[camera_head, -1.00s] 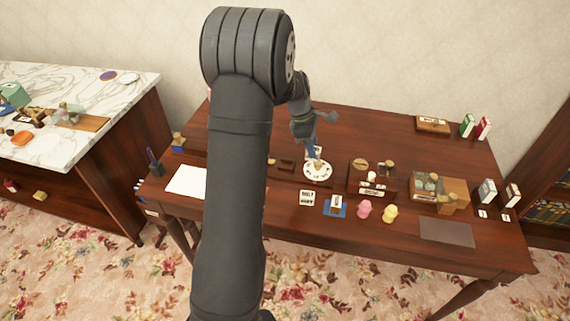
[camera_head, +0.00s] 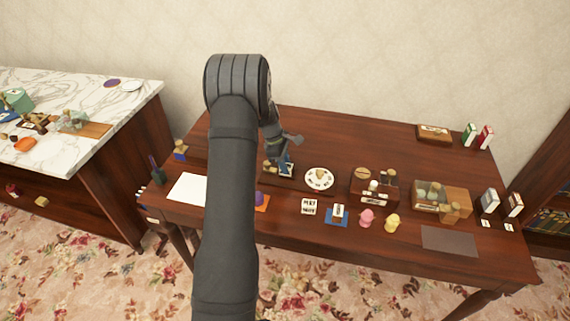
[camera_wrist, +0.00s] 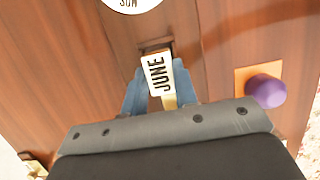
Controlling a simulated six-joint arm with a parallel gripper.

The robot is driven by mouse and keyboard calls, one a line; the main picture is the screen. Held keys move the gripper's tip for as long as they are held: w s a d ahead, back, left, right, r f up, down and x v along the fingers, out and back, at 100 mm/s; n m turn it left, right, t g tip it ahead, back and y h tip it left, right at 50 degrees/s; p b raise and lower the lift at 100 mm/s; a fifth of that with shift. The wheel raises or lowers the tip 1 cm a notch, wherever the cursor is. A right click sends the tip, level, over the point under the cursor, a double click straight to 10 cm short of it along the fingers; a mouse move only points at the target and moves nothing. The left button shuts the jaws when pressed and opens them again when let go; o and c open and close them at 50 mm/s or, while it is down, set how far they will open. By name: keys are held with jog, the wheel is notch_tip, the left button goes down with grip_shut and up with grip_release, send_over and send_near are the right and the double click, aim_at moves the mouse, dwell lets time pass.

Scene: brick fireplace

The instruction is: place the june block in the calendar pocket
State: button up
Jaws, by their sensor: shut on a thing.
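The june block (camera_wrist: 157,73) is a pale block with JUNE in black letters on its white face. In the wrist view my gripper (camera_wrist: 160,90) is shut on it, with a blue finger on each side. A small dark wooden holder (camera_wrist: 155,44), which looks like the calendar pocket, lies just beyond the block's far end. The block partly covers it, and I cannot tell whether they touch. In the head view my gripper (camera_head: 284,168) is low over the desk, left of the white dial, and hides most of the holder.
The white dial (camera_head: 319,179) lies right of my gripper. A purple knob on an orange square (camera_wrist: 266,91) is to the right in the wrist view. A wooden box (camera_head: 373,188), pink figure (camera_head: 367,218) and yellow figure (camera_head: 392,223) stand farther right.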

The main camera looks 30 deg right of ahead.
aim_at(289, 166)
jog(key=shift+f, duration=0.2)
jog(key=o, duration=1)
jog(key=shift+o, duration=0.2)
jog(key=v, duration=1.2)
jog(key=x, duration=1.1)
jog(key=shift+s+f, duration=0.1)
jog(key=shift+f, duration=0.1)
jog(key=shift+d, duration=0.2)
jog(key=shift+a+r, duration=0.1)
jog(key=shift+r, duration=1.65)
